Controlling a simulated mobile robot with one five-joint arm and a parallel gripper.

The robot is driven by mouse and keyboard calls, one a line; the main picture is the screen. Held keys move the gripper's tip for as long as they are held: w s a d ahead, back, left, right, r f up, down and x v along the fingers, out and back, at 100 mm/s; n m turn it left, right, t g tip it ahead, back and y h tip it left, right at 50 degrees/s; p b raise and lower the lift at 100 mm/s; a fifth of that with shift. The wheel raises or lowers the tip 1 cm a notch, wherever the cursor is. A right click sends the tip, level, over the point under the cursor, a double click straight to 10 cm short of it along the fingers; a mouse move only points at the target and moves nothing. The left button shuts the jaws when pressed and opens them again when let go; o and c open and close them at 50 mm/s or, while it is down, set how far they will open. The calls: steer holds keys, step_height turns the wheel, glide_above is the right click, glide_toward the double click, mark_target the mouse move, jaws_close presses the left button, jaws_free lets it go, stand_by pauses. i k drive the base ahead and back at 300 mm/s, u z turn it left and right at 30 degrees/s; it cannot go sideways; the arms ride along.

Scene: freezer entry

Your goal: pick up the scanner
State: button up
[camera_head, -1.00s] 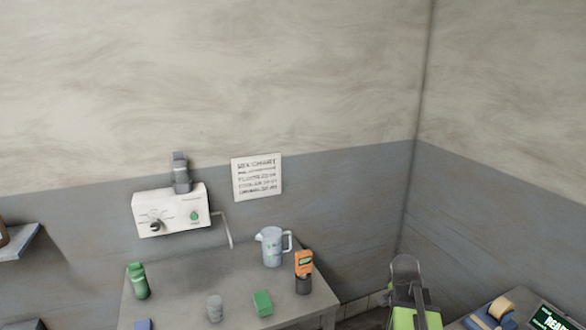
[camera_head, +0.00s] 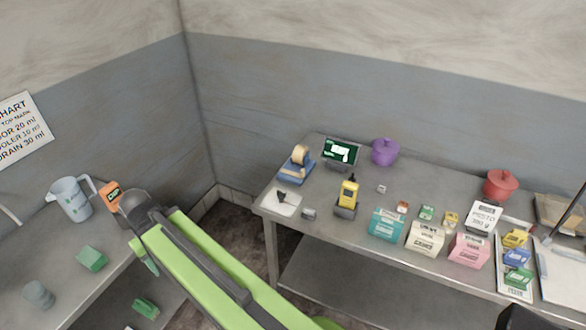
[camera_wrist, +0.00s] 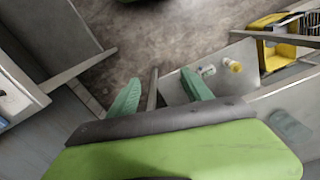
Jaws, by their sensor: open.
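A yellow handheld device with a dark screen and a stubby black top (camera_head: 348,194), which looks like the scanner, stands upright in a dark holder on the right table (camera_head: 330,225). An orange device with a dark green screen (camera_head: 110,194) stands on the left table, its lower part hidden behind my arm. I cannot tell for certain which is the scanner. My gripper (camera_wrist: 162,88) is open, with two green fingers apart and nothing between them in the wrist view. It is away from the yellow device, which I cannot make out in the wrist view.
The right table also carries a tape dispenser (camera_head: 297,168), a small display (camera_head: 340,152), a purple pot (camera_head: 385,152), a red pot (camera_head: 500,185) and several coloured boxes. The left table holds a jug (camera_head: 72,200) and a green block (camera_head: 91,258). Floor shows between the tables.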

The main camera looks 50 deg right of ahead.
mark_target(349, 189)
steer(key=u, duration=0.2)
steer(key=k, duration=0.55)
steer(key=z, duration=2.4)
steer(key=i, duration=0.5)
steer(key=z, duration=0.35)
